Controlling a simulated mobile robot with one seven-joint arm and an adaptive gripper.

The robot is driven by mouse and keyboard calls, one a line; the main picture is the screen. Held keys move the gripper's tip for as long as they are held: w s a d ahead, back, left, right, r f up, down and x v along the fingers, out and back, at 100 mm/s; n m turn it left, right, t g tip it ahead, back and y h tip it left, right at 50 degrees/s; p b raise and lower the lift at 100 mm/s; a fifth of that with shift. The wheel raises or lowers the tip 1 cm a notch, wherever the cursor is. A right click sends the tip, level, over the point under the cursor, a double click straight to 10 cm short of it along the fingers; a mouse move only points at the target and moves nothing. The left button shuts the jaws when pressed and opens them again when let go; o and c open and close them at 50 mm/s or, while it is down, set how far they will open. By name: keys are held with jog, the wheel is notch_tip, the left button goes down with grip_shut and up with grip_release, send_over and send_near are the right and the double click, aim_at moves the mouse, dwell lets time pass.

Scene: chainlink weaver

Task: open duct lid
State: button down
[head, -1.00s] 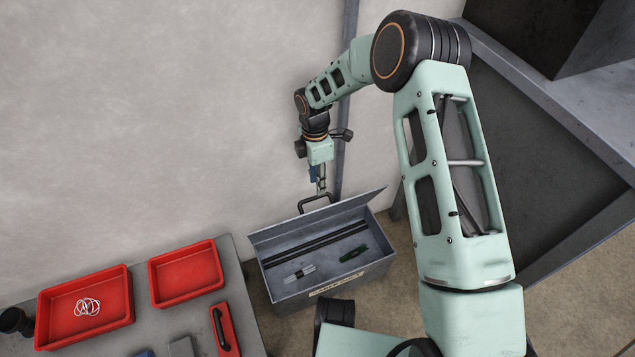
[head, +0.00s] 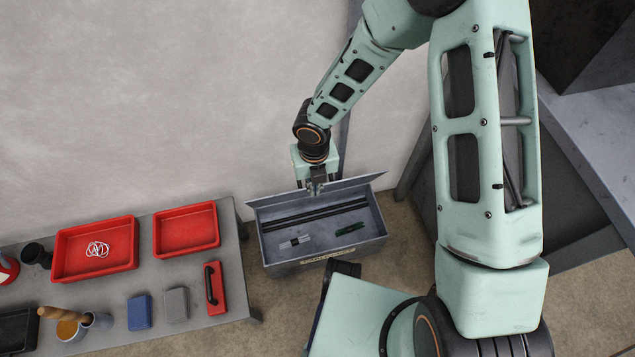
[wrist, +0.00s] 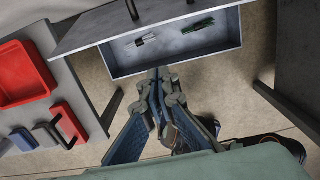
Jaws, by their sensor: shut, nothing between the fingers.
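The duct (head: 322,262) is a grey metal box with a pale label on its front. Its lid (head: 270,203) stands raised along the back edge, so the inside is exposed. Dark rods, a small light grey piece and a green piece lie inside. In the wrist view the duct (wrist: 228,35) shows beyond the fingertips, with the lid (wrist: 85,35) tilted up and its dark handle (wrist: 131,8) partly cut off. My gripper (head: 316,191) overlaps the lid's upper edge in the head view. The gripper (wrist: 162,76) is shut and empty; contact with the lid cannot be told.
A grey table (head: 205,328) on the left holds two red trays (head: 187,230), one with white rings (head: 97,249). A red handled block (head: 215,290), blue and grey blocks and cups stand in front. A dark bench (head: 570,215) is at right. Bare floor lies between.

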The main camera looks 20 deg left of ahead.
notch_tip(320, 180, down, 11)
jog(key=b, duration=0.5)
jog(key=w+a+r, duration=0.2)
jog(key=w, duration=0.1)
jog(key=shift+w+a+r, duration=0.1)
jog(key=shift+w+r, duration=0.05)
jog(key=shift+r, duration=0.1)
jog(key=w+a+p, duration=0.1)
jog(key=w+r+p, duration=0.1)
jog(key=shift+w+a+r, duration=0.2)
jog(key=shift+w+a, duration=0.15)
jog(key=shift+w+f, duration=0.1)
